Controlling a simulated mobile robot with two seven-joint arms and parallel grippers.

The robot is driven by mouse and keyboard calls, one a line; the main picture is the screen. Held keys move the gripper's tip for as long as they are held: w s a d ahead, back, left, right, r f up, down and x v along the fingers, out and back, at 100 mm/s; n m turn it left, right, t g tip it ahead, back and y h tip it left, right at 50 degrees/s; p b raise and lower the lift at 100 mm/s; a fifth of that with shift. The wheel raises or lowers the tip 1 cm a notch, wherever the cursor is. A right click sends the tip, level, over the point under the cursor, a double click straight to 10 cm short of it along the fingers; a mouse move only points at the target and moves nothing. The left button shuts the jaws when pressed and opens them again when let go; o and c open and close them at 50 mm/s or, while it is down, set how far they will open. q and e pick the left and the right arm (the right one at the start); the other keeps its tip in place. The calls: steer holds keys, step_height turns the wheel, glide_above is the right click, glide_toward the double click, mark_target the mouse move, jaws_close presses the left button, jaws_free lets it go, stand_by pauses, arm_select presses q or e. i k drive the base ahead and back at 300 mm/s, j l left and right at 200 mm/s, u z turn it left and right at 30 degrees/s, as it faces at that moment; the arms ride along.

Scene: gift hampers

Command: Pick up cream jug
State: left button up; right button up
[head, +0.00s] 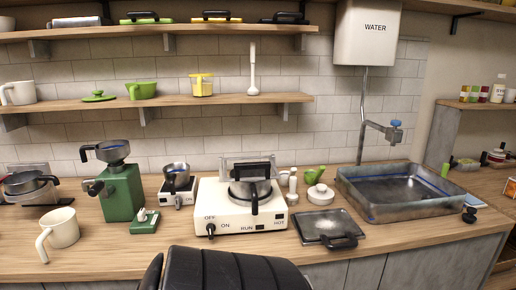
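A cream jug-like vessel (63,229) stands upright on the wooden counter at the left front, its handle towards the lower left. A similar cream mug or jug (20,93) stands on the lower wall shelf at the far left; I cannot tell for sure which of the two is the cream jug. Neither gripper shows in the head view, and nothing is seen touching either vessel.
A green grinder (121,193) and a small green-based item (144,222) stand right of the counter vessel. A white hot plate (228,212) with a pot is central, a dark flat pan (322,226) and metal sink (403,205) further right. The counter's front edge (110,262) is clear at left.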

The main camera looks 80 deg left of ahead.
mark_target(60, 227)
steer(key=u, duration=3.25)
steer(key=k+j+u, duration=0.45)
steer(key=j+u, duration=0.2)
steer(key=j, duration=0.1)
